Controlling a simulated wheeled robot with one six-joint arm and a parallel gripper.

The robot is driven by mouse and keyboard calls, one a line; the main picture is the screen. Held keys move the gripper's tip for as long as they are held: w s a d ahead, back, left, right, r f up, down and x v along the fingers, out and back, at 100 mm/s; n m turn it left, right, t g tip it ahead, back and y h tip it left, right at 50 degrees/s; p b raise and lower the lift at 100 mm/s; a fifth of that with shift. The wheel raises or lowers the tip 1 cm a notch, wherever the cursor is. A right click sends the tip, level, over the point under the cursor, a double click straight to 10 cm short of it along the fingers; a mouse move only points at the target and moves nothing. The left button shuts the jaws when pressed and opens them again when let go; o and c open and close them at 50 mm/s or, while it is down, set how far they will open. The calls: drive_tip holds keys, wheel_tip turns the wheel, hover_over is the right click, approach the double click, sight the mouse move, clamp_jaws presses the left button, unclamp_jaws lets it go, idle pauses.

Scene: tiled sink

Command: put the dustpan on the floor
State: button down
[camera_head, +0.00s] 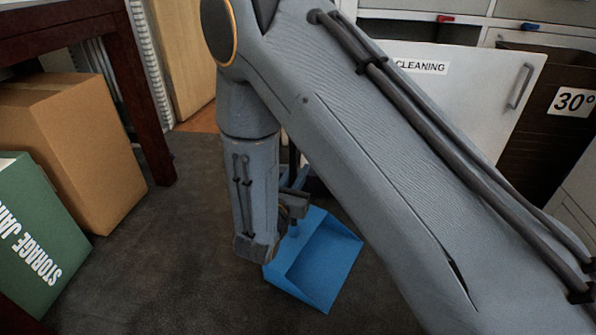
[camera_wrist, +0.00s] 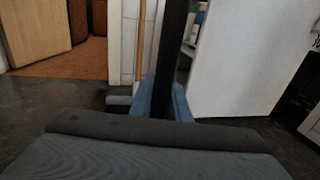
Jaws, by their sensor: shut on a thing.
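The blue dustpan (camera_head: 318,262) is in the head view, low over the dark floor (camera_head: 190,270), with its open tray facing up and toward the lower right. I cannot tell whether it touches the floor. My gripper (camera_head: 296,205) is shut on the dustpan near its back end, and my arm hides part of that end.
A brown cardboard box (camera_head: 75,140) and a green storage box (camera_head: 40,235) stand at the left, near a dark table leg (camera_head: 140,110). A white cabinet door labelled CLEANING (camera_head: 450,95) stands at the back right. Dark floor is clear around the dustpan's front and left.

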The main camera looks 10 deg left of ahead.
drive_tip(key=c, duration=1.6)
unclamp_jaws()
